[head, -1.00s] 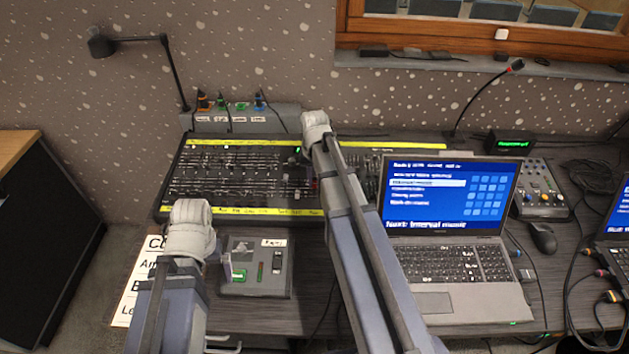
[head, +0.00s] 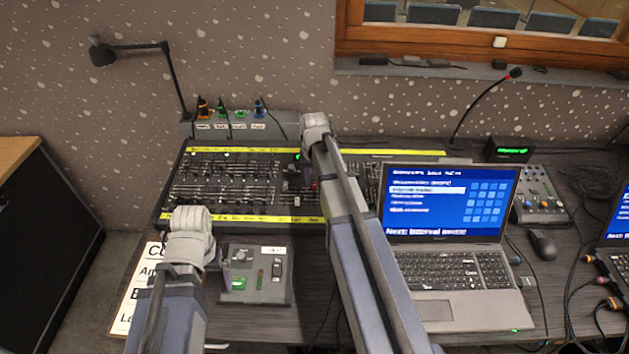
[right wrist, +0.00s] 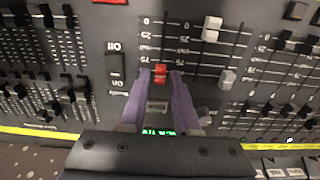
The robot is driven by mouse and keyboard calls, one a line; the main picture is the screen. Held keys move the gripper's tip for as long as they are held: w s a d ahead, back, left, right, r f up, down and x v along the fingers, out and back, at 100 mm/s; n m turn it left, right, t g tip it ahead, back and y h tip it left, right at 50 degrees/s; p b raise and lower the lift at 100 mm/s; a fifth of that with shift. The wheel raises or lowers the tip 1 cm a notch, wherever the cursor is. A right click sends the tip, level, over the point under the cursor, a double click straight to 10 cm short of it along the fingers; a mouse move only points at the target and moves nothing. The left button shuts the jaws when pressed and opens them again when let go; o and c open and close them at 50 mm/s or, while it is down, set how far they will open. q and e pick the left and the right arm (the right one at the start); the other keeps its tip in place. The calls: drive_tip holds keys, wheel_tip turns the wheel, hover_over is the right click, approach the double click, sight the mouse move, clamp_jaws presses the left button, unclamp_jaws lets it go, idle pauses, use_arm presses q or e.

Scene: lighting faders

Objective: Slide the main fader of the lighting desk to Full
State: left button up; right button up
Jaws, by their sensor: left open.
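The lighting desk (head: 265,214) stands left of the laptop. In the right wrist view a red fader cap (right wrist: 160,70) sits in a slot beside a printed scale, around or just past the 75 mark; the scale's lower end is hidden by my gripper. My right gripper (right wrist: 161,78) has its purple fingers on both sides of this cap, apparently shut on it. In the head view my right wrist (head: 315,130) covers that gripper. My left gripper (head: 228,264) is beside a small control box (head: 255,296), mostly hidden by its own wrist, and holds nothing visible.
A white-capped fader (right wrist: 212,28) and a grey-capped fader (right wrist: 228,79) are right of the red cap. A black switch (right wrist: 115,68) is left. The laptop (head: 440,255) stands close to my right arm. A desk lamp (head: 172,75) is at the back left.

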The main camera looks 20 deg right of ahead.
sight(314, 187)
use_arm(q)
drive_tip(key=shift+r+p, duration=1.15)
drive_tip(key=shift+r, duration=0.1)
use_arm(e)
drive_tip(key=shift+r, duration=1.25)
use_arm(q)
drive_tip(key=shift+r, duration=0.15)
use_arm(e)
drive_tip(key=shift+r, duration=0.15)
use_arm(q)
wheel_tip(314, 187, up, 7)
drive_tip(key=p, duration=0.7)
drive_tip(key=shift+r+p, duration=0.2)
drive_tip(key=shift+p, duration=0.2)
use_arm(e)
wheel_tip(314, 187, up, 8)
drive_tip(key=shift+s+a+f, duration=0.15)
drive_tip(key=shift+s+f, duration=0.1)
drive_tip(key=shift+s, duration=0.1)
drive_tip(key=s+a+n, duration=0.4)
drive_tip(key=s+a, duration=0.5)
drive_tip(key=a, duration=0.3)
drive_tip(key=s+a+n+g, duration=0.1)
drive_tip(key=s+a+n, duration=0.4)
drive_tip(key=s+a, duration=0.5)
drive_tip(key=shift+s+a+h, duration=0.3)
drive_tip(key=shift+a+h, duration=0.1)
drive_tip(key=shift+a, duration=0.7)
